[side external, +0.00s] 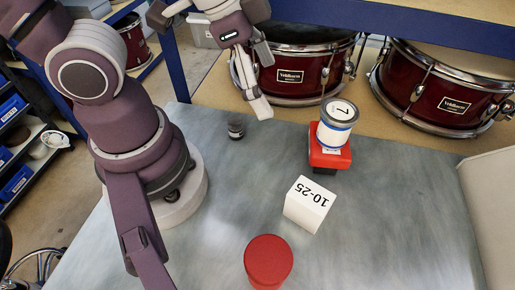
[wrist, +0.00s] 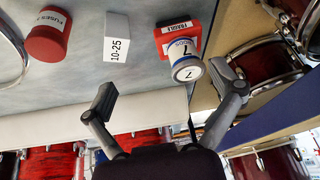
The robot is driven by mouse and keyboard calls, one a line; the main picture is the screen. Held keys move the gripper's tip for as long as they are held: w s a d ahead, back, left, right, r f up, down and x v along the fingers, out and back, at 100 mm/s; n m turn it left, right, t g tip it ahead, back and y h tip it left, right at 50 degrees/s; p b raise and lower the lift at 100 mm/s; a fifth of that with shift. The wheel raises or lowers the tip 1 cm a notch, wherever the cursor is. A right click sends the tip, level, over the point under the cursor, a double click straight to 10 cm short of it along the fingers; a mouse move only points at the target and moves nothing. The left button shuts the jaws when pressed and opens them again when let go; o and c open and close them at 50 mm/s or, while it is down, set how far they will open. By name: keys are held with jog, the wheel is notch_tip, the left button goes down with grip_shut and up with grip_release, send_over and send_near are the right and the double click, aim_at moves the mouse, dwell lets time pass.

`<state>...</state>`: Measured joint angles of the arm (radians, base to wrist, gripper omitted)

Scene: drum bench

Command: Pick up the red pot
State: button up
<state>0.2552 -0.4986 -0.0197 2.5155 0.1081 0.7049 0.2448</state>
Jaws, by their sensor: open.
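The red pot (side external: 268,262) is a short red cylinder standing on the grey bench top at the near edge of the side view. In the wrist view the red pot (wrist: 47,38) is at the upper left, with a white label that seems to read "FUSES". My gripper (side external: 262,80) is above the far part of the bench, well away from the pot. In the wrist view my gripper (wrist: 171,95) has its two fingers spread wide, with nothing between the tips.
A white block (side external: 308,204) marked "10-25" stands between the pot and a red box (side external: 330,157). A tin (side external: 338,118) marked "7" sits on that box. A small dark jar (side external: 236,130) stands near my base. Red drums (side external: 445,92) are behind the bench.

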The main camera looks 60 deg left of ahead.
aim_at(259, 251)
jog(key=s+d+f+m+g, duration=0.1)
jog(key=s+d+f+m, duration=0.1)
jog(key=s+d+m, duration=0.1)
jog(key=s+d+f+m+g+h, duration=0.1)
jog(key=s+d+f+m+g, duration=0.1)
jog(key=d+m, duration=0.2)
jog(key=s+d+f+m+g+h, duration=0.1)
jog(key=s+d+f+m, duration=0.2)
jog(key=d+m, duration=0.1)
jog(key=shift+s+d+m+g, duration=0.3)
jog(key=shift+s+m+g, duration=0.1)
jog(key=shift+m, duration=0.1)
jog(key=x, duration=0.3)
jog(key=shift+d+f, duration=0.15)
jog(key=shift+f, duration=0.2)
jog(key=x, duration=0.6)
jog(key=shift+w+d+f, duration=0.15)
jog(key=shift+w+d, duration=0.05)
jog(key=shift+w, duration=0.15)
jog(key=shift+c, duration=0.2)
jog(key=c, duration=1)
